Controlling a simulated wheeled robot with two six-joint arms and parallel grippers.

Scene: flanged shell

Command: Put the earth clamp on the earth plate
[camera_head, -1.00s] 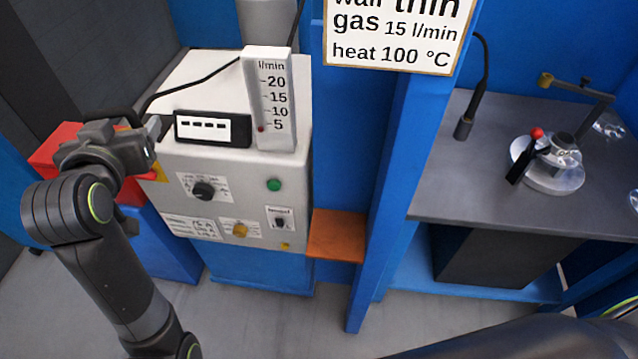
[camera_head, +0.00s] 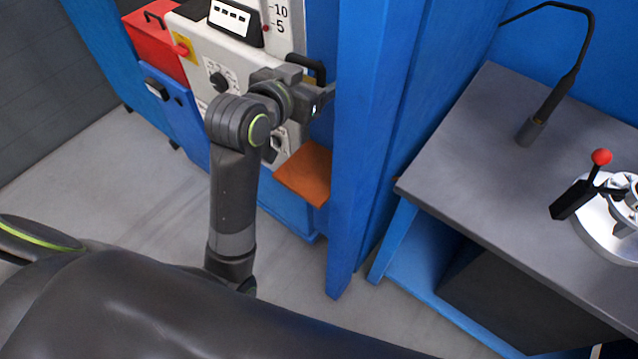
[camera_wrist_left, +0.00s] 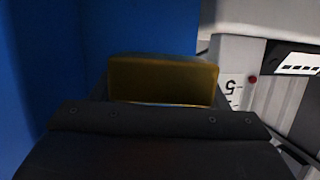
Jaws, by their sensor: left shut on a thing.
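The copper-orange earth plate (camera_head: 305,176) sticks out low at the right side of the white machine, with its top bare. My left gripper (camera_head: 322,98) is above the plate, close to the blue post, and apart from the plate. In the left wrist view a brass-yellow block, which looks like the earth clamp (camera_wrist_left: 162,82), sits at the front of my dark gripper. The gripper is shut on it. In the head view the clamp is mostly hidden, and the fingertips are hard to make out. My right gripper is out of view.
A blue post (camera_head: 362,150) stands just right of the plate. The white machine (camera_head: 200,45) and a red box (camera_head: 152,38) are behind my left arm. On the right, a grey bench (camera_head: 475,135) carries a torch (camera_head: 532,128) and a round silver fixture (camera_head: 607,225).

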